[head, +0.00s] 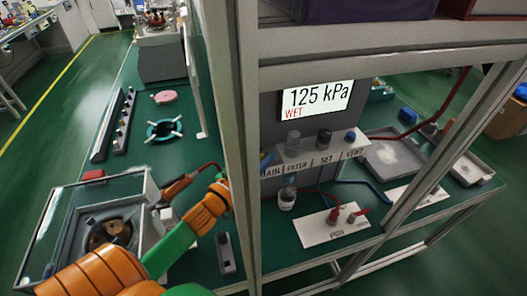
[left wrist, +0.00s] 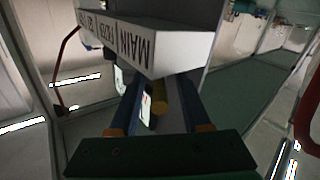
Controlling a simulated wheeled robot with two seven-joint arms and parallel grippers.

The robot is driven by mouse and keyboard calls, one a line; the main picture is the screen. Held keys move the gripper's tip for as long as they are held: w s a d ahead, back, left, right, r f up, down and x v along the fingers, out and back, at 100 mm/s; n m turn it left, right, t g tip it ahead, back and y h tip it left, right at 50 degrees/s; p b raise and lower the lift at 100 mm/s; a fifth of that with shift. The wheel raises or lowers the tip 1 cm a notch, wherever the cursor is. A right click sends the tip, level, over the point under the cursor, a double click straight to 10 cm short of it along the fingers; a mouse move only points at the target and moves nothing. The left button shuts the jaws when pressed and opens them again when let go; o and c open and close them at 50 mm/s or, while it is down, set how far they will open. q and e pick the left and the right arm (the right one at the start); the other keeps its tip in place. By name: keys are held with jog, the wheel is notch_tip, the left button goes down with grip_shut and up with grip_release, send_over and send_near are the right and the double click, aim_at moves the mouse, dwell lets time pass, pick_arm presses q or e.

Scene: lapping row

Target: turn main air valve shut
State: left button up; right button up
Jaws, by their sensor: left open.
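The labelled valve block (head: 315,150) reads MAIN, FILTER, SET and VENT in the head view; the MAIN end is at its left, partly behind a grey post. In the left wrist view the same white block (left wrist: 150,45) shows its MAIN label close above my fingers. My left gripper (left wrist: 160,88) is open just below the block. A short brass-coloured cylinder (left wrist: 159,98) shows between its fingers; I cannot tell if they touch it. The main valve's handle is not clear in either view. My right gripper is not in view.
A grey frame post (head: 243,150) stands in front of my left wrist. The display (head: 316,98) reads 125 kPa and WET. A clear-sided box (head: 85,225) stands at lower left. A white card (head: 332,228) with red plugs and hoses lies right of the post.

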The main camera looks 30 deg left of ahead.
pick_arm(q)
jog(key=shift+w+f, duration=0.1)
jog(key=shift+w, duration=0.55)
jog(key=shift+s, duration=0.15)
grip_shut()
jog(key=shift+n+y, duration=0.7)
jog(key=shift+y, duration=0.6)
grip_release()
jog(key=shift+d, duration=0.1)
